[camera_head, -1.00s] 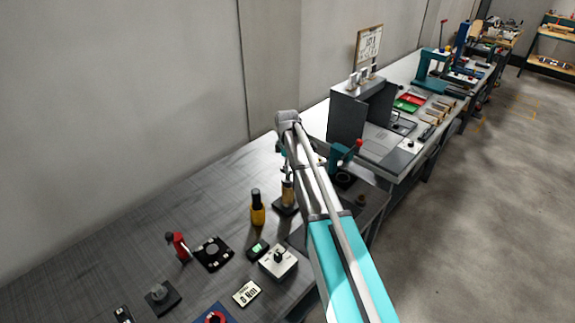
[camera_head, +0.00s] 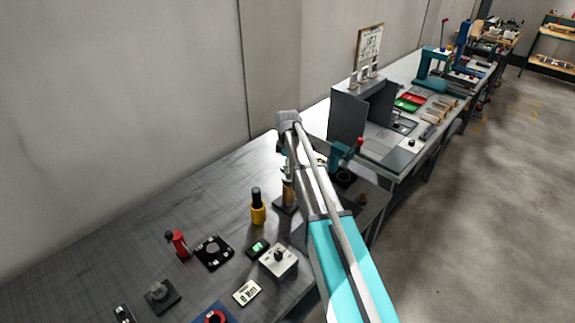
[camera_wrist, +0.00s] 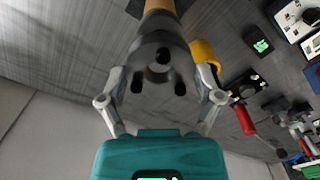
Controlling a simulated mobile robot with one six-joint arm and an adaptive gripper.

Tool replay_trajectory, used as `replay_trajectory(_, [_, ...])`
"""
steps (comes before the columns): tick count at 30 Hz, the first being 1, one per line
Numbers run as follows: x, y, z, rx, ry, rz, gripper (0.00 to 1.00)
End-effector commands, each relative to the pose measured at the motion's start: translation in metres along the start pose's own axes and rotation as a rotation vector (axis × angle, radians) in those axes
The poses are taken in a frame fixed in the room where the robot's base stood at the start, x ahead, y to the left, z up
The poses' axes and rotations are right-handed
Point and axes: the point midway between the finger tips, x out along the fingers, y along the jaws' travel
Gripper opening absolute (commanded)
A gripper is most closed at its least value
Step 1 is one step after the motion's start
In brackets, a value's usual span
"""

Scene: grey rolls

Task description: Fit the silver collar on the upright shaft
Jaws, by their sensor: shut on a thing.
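In the wrist view my gripper (camera_wrist: 162,80) is shut on the collar (camera_wrist: 150,50), a dark grey ring with several round holes, one finger on each side. A tan cylinder (camera_wrist: 160,5), which looks like the shaft, shows just beyond the collar, in line with it. I cannot tell whether the collar is around the shaft or only lined up with it. In the head view the upright tan shaft (camera_head: 288,193) stands on a dark square base (camera_head: 283,206). My arm hides its upper part, the collar and most of my gripper there.
A yellow bottle with a black top (camera_head: 258,210) stands close left of the shaft. A small white-topped box (camera_head: 279,261), a dark green-screened device (camera_head: 257,248) and a red tool (camera_head: 178,243) are nearer. A teal press (camera_head: 340,155) stands behind. The bench's left rear is clear.

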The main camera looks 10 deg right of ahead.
Motion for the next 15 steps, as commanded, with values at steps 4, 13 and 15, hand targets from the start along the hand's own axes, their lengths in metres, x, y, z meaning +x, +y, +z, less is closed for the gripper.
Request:
replay_trajectory(4, [0.0042,0.0000,0.0000,0.000,0.000,0.000,0.22])
replay_trajectory(13, [0.0105,0.0000,0.0000,0.000,0.000,0.000,0.22])
replay_trajectory(15, [0.0120,0.0000,0.0000,0.000,0.000,0.000,0.22])
